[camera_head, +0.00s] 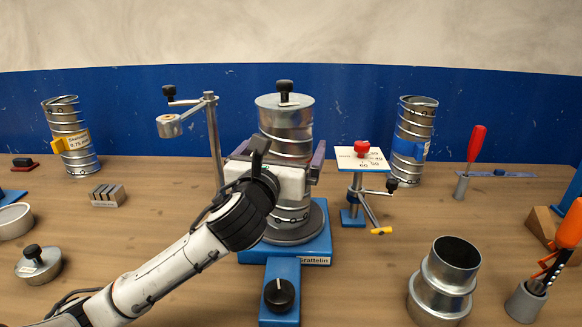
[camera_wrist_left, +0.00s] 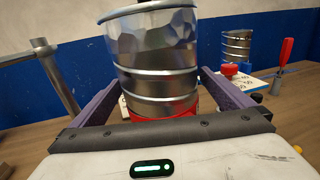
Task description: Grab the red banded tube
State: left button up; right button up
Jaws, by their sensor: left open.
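The red banded tube (camera_head: 285,130) is a ribbed silver metal tube standing upright on a round plate on a blue base (camera_head: 318,243) at the middle of the bench. Its red band shows low on the tube (camera_wrist_left: 155,72) in the left wrist view, just beyond my gripper's body; in the head view the gripper hides it. A disc with a black knob (camera_head: 285,88) sits on its top. My left gripper (camera_head: 277,158) is open, with its purple fingers on either side of the tube. Contact with the tube cannot be told. My right gripper is out of view.
A post with a side arm (camera_head: 213,140) stands close left of the tube. Tubes with yellow (camera_head: 72,140) and blue (camera_head: 412,145) bands stand farther out. A stepped metal collar (camera_head: 446,280) is front right.

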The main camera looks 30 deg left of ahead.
pick_arm(q)
jog(key=c, duration=1.2)
jog(key=shift+r, duration=0.15)
jog(key=shift+c, duration=0.8)
